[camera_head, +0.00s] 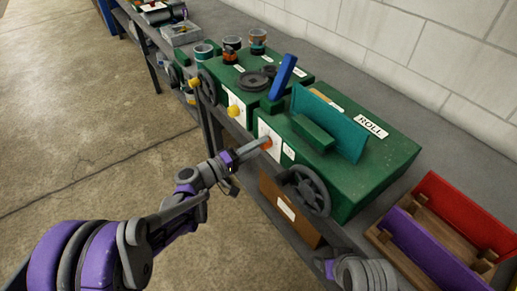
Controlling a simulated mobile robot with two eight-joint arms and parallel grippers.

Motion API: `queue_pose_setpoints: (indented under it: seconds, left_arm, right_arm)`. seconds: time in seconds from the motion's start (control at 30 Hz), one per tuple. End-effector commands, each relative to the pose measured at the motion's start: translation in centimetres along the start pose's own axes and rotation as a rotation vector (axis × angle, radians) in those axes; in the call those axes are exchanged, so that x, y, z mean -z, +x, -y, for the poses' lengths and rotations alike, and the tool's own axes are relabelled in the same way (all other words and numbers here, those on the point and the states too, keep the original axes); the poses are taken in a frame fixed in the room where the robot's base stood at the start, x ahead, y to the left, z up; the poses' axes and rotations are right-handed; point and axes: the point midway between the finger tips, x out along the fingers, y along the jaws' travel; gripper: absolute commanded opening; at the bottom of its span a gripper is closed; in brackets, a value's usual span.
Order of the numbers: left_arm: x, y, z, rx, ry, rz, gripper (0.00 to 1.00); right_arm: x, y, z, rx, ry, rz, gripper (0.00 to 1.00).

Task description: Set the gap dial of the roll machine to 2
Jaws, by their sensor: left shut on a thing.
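The roll machine (365,172) is a green box with a teal upright plate and a white ROLL label, standing on the grey bench. On its front is a white dial plate (264,130) with a small orange knob, the gap dial (267,143). My left gripper (262,145) reaches up to the plate from the lower left and is shut on the orange knob. The fingers cover part of the plate, and its marks are too small to read. Part of my right arm shows at the bottom right; its gripper does not show.
A dark handwheel (309,190) sticks out from the machine's front near my left arm. Another green machine (238,82) with a yellow knob (233,111) stands to the left. Cans stand behind it. A red and purple wooden tray (465,212) lies at the right. The floor left is clear.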

Motion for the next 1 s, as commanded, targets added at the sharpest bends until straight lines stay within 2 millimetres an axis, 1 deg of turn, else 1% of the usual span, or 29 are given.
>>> queue_pose_setpoints:
  seconds: [0.3,0.6,0.8,1.0]
  left_arm:
    - [0.0,0.0,0.1,0.000,-0.300,-0.006,0.00]
    - [0.0,0.0,0.0,0.000,-0.556,-0.011,0.00]
    - [0.0,0.0,-0.1,-0.001,-0.679,-0.013,0.00]
    - [0.0,0.0,-0.1,-0.001,-0.754,-0.014,0.00]
  right_arm:
    - [-0.8,1.1,0.0,0.000,0.000,0.005,0.69]
    - [-1.2,1.8,0.0,0.000,0.000,0.007,0.69]
    - [-1.4,2.1,0.0,0.000,0.000,0.008,0.69]
    - [-1.5,2.3,0.0,0.000,0.000,0.009,0.69]
